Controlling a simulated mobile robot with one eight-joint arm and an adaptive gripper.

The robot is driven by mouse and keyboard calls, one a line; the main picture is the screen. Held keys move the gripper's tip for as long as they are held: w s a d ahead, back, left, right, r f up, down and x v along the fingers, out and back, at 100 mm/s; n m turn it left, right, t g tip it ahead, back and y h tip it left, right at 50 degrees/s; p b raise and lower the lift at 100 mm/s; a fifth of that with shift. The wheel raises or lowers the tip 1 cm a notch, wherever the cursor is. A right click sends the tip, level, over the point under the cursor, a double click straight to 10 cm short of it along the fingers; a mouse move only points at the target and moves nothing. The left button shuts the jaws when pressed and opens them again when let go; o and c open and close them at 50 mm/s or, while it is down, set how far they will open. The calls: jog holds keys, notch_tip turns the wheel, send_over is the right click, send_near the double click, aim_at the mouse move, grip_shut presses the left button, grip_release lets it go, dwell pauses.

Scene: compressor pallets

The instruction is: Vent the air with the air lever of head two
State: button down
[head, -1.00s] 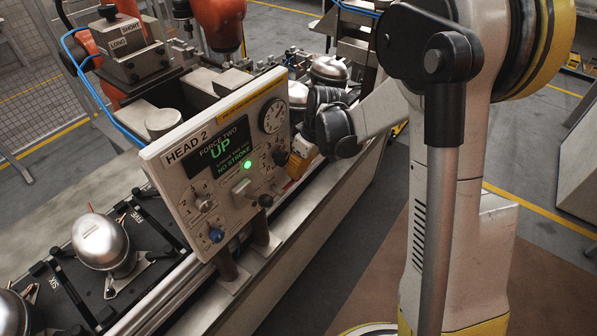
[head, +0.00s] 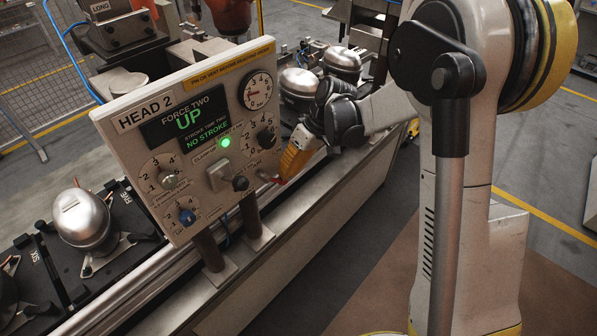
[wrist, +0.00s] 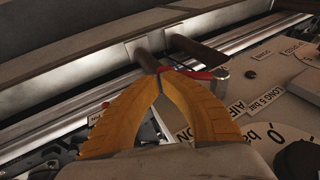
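The head two panel (head: 118,107) stands tilted on two posts, its display reading "FORCE TWO UP" and "NO STROKE" beside a lit green lamp. The red air lever (head: 270,178) is at the panel's lower right; it also shows in the wrist view (wrist: 190,74), running from a metal pivot to my fingertips. My gripper (head: 284,176) has yellow fingers at the panel's lower right edge. In the wrist view the fingertips (wrist: 159,78) meet at the lever's free end. I cannot tell whether the lever is between them or just behind them.
Silver compressors (head: 82,218) sit on the pallet line at left and behind. The floor at right is open.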

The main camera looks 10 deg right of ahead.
jog(key=shift+s+a+f+b, duration=0.3)
jog(key=shift+a+f+b, duration=0.05)
jog(key=shift+f+b, duration=0.2)
jog(key=shift+s+a+f+b, duration=0.25)
jog(key=shift+a+f+b, duration=0.1)
jog(key=shift+f+b, duration=0.2)
jog(key=shift+s+a+f+b, duration=0.35)
jog(key=shift+a+f+b, duration=0.1)
jog(key=shift+a, duration=0.1)
jog(key=shift+s+a+f+b, duration=0.35)
jog(key=shift+a+b, duration=0.1)
jog(key=shift+a, duration=0.05)
